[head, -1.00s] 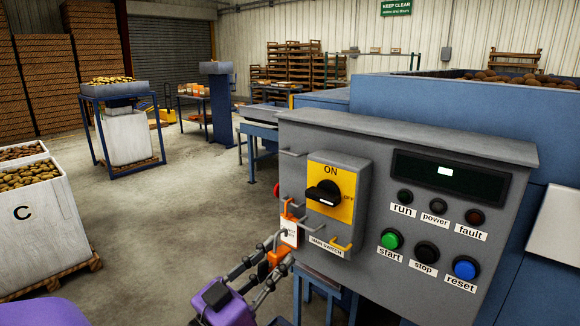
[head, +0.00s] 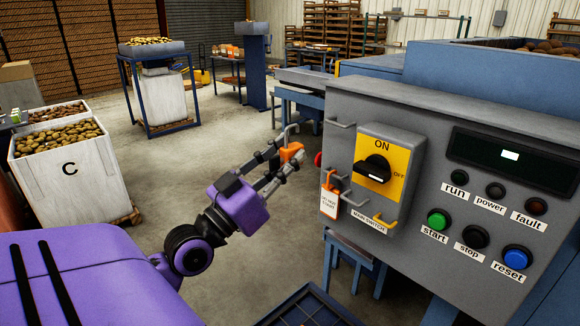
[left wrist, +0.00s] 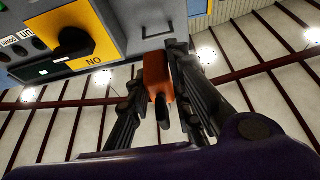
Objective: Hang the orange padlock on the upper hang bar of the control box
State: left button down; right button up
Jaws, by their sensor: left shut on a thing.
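The grey control box (head: 460,105) stands at the right in the head view. Its upper hang bar (head: 341,124) is a bare grey bar at the upper left of the yellow switch plate; a grey bar also shows in the left wrist view (left wrist: 157,34). My left gripper (head: 290,158) is shut on the orange padlock (head: 292,151), left of the box and slightly below the upper bar's height. The padlock's grey shackle (head: 290,131) points up, apart from the bar. The padlock shows between the fingers in the left wrist view (left wrist: 158,78). My right gripper is out of view.
A lower grey bar (head: 343,177) is beside an orange-and-white tag (head: 330,203). A yellow bar (head: 385,220) sticks out below the black switch handle (head: 373,169). A red button (head: 318,159) shows at the box's left edge. Open floor lies left of the box.

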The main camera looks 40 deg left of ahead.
pick_arm(q)
jog(key=shift+w+d, duration=0.15)
jog(key=shift+w, duration=0.7)
jog(key=w, duration=0.7)
jog(key=w+f, duration=0.1)
jog(key=w, duration=0.2)
jog(key=shift+w+d, duration=0.35)
jog(key=shift+w, duration=0.05)
jog(key=shift+w+f+b, duration=0.1)
jog(key=shift+f+b, duration=0.15)
jog(key=shift+b, duration=0.1)
jog(key=shift+w+f, duration=0.1)
jog(key=shift+w, duration=0.2)
jog(key=c, duration=1.5)
grip_release()
jog(key=shift+s, duration=0.15)
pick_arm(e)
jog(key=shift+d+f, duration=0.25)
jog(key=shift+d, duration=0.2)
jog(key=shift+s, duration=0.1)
